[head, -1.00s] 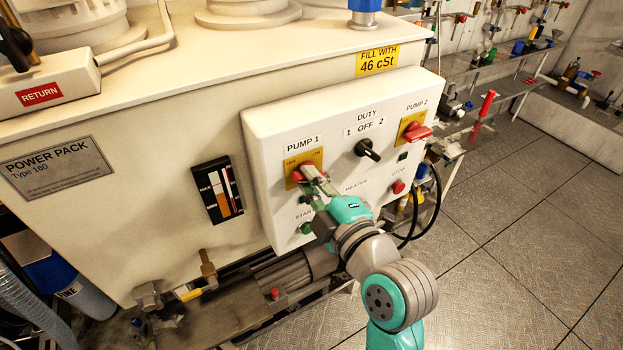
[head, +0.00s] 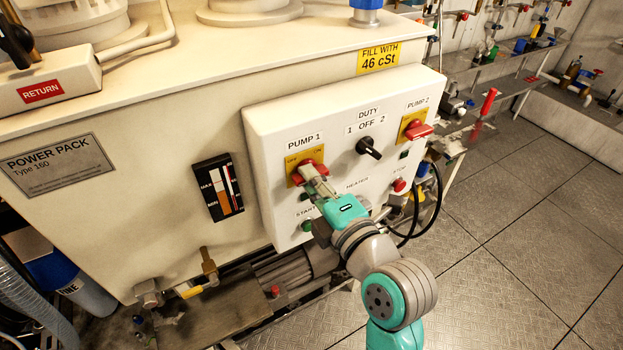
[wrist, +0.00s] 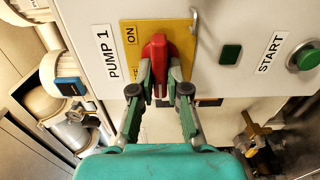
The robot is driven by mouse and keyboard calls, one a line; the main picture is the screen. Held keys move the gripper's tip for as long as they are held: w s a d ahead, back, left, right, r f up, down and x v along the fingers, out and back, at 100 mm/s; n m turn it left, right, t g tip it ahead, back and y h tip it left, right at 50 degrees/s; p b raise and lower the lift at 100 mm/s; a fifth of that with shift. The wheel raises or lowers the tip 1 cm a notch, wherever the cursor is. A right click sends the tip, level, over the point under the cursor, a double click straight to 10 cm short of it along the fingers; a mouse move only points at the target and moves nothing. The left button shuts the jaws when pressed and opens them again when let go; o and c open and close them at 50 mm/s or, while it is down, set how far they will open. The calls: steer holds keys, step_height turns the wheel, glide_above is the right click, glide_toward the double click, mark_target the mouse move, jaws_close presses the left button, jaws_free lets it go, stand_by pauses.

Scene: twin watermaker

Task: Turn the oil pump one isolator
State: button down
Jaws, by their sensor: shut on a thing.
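The pump one isolator is a red handle (wrist: 157,50) on a yellow plate (wrist: 182,32) marked ON, beside the PUMP 1 label. It also shows in the head view on the white control panel, where the red handle (head: 300,176) is partly covered by my fingers. My gripper (wrist: 160,88) is shut on the handle, one finger on each side of it. In the wrist view the handle runs up and down, which is crosswise on the panel. The OFF marking is mostly hidden in the wrist view.
The panel also carries a black duty switch (head: 368,148), a red pump two handle (head: 418,130), a green start button (head: 307,226) and a red stop button (head: 399,185). A brass valve (head: 208,265) sits below. The floor at right is clear.

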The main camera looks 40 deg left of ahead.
steer(key=shift+f, duration=0.1)
steer(key=c, duration=1.2)
jaws_free()
steer(key=shift+o, duration=0.2)
steer(key=shift+d, duration=0.1)
steer(key=v, duration=1.2)
